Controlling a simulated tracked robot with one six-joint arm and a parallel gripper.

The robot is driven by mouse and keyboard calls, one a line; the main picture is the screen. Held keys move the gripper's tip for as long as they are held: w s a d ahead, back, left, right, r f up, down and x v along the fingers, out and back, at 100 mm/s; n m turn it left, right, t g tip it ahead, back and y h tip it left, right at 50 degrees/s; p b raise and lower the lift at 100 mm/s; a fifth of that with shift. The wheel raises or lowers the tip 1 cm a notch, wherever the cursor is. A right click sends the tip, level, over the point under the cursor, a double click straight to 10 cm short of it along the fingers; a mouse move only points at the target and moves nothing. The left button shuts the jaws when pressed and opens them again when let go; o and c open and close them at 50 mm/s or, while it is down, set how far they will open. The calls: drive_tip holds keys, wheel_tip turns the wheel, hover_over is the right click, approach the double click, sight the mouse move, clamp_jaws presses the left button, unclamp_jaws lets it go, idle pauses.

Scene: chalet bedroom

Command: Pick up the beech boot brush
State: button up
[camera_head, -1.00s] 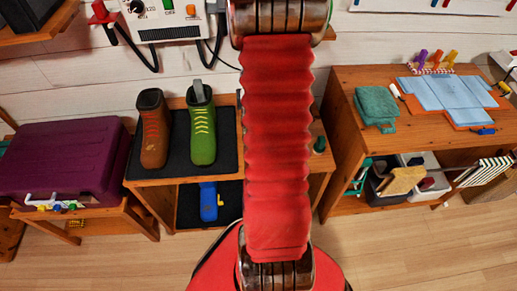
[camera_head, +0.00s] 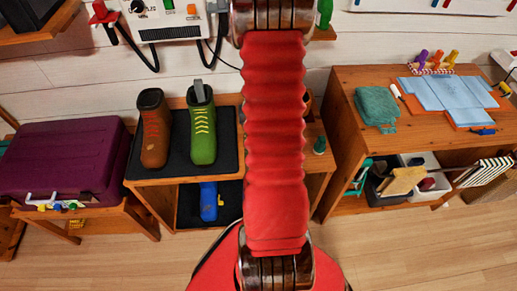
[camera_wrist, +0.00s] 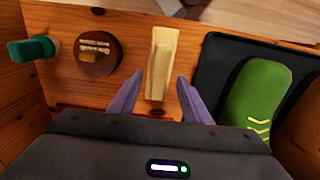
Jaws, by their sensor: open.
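The beech boot brush (camera_wrist: 162,58) is a pale, long wooden piece lying on the brown wooden bench top in the wrist view. My gripper (camera_wrist: 160,77) shows there as two purple fingers, open and empty. The fingers reach toward the brush, one on each side of its near part in the picture. I cannot tell how high they are above the bench. In the head view my red-sleeved arm hides the brush and the gripper.
A round brown tin (camera_wrist: 98,53) and a green item (camera_wrist: 32,48) lie left of the brush. On the right, a dark mat (camera_wrist: 215,70) holds the green boot (camera_wrist: 258,95) and brown boot (camera_wrist: 305,140). A cluttered workbench (camera_head: 345,85) stands to the right in the head view.

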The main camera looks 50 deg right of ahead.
drive_tip(key=shift+f, duration=1.95)
clamp_jaws()
